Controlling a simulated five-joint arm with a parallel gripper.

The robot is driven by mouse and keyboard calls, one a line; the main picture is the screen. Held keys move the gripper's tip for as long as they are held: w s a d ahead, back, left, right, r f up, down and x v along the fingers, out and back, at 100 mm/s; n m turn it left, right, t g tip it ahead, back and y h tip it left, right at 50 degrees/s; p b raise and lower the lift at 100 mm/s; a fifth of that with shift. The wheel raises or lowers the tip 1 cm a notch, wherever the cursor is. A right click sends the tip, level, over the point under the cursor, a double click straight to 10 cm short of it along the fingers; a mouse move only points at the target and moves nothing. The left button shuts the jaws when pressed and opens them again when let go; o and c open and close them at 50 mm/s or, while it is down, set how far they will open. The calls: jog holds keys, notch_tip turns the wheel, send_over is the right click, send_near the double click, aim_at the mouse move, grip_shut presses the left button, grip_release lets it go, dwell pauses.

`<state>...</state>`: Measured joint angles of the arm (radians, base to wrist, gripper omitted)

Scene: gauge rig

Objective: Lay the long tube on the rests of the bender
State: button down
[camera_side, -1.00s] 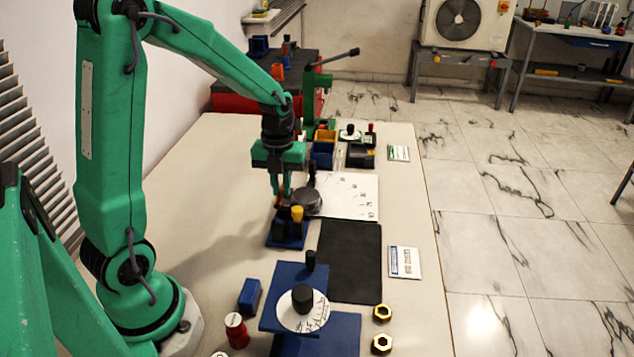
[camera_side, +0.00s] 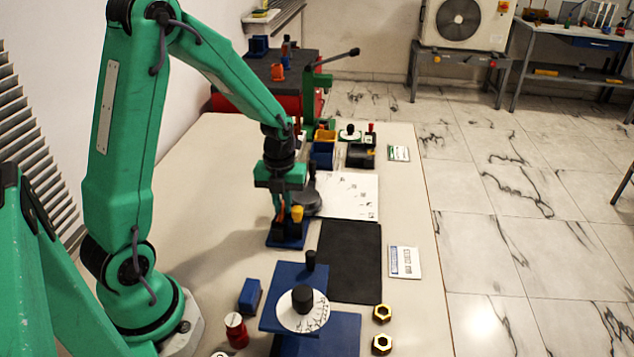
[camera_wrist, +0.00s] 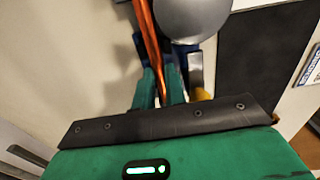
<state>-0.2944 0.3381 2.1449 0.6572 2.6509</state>
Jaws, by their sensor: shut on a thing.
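My gripper (camera_side: 279,212) is shut on the copper-coloured tube (camera_wrist: 148,32), which runs up between its green fingers (camera_wrist: 159,80) in the wrist view. In the side view the fingers hide most of the tube. They are low, at a small blue-based fixture (camera_side: 288,243) with dark blocks and a yellow knob (camera_side: 297,213), probably the bender. The yellow knob also shows beside the right finger in the wrist view (camera_wrist: 203,94). A grey disc (camera_side: 307,203) stands just behind the fixture. I cannot tell whether the tube touches the rests.
A black mat (camera_side: 350,262) and a white printed sheet (camera_side: 348,195) lie right of the fixture. A blue stand with a white dial (camera_side: 302,318) is in front, beside a blue block (camera_side: 249,297). Brass nuts (camera_side: 382,313) lie near the right edge. The table's left side is bare.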

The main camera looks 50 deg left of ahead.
aim_at(283, 209)
jog(key=shift+f, duration=0.25)
jog(key=c, duration=1.4)
grip_release()
jog(key=shift+o, duration=0.2)
jog(key=shift+r, duration=0.1)
jog(key=shift+r, duration=3.85)
